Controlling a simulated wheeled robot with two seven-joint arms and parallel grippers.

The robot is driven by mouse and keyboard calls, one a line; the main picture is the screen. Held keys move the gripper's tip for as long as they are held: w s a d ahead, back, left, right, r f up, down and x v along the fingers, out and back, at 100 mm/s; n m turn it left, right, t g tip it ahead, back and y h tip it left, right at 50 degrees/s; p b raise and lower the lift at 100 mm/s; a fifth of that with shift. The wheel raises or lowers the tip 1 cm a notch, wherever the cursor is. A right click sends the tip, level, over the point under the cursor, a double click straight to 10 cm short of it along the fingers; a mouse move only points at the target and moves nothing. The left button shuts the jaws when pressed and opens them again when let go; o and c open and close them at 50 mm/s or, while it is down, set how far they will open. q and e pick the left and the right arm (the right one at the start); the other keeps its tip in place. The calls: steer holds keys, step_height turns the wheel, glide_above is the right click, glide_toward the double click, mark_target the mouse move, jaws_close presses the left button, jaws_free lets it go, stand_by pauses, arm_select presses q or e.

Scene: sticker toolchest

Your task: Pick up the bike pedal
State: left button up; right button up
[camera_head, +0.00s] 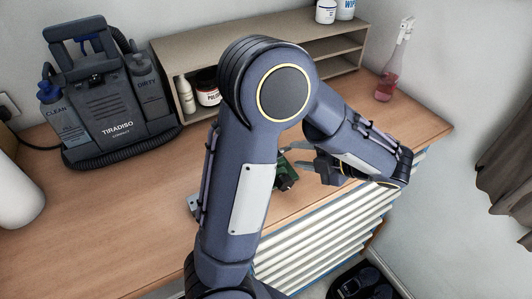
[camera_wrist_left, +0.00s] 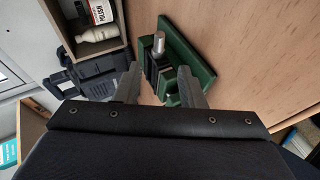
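The bike pedal, green and black with a metal spindle, lies on the wooden worktop. It shows in the left wrist view (camera_wrist_left: 184,50), just beyond and partly between my fingertips. In the head view only part of the green pedal (camera_head: 287,178) shows beside my left arm, which hides the rest. My left gripper (camera_head: 289,156) reaches in from the right above the worktop. Its two fingers are spread apart in the left wrist view (camera_wrist_left: 160,80), with nothing clearly clamped between them. My right gripper is not in view.
A dark carpet cleaner (camera_head: 112,105) stands at the back left of the worktop (camera_head: 90,215). A shelf unit (camera_head: 335,68) holding bottles and jars stands along the wall. A pink spray bottle (camera_head: 387,85) stands at the back right. White drawers (camera_head: 320,240) lie below the front edge.

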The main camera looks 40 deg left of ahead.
arm_select(q)
steer(key=x, duration=0.4)
steer(key=shift+w+a+f+p, duration=0.1)
steer(key=shift+f+p, duration=0.05)
steer(key=shift+p, duration=0.15)
jaws_close()
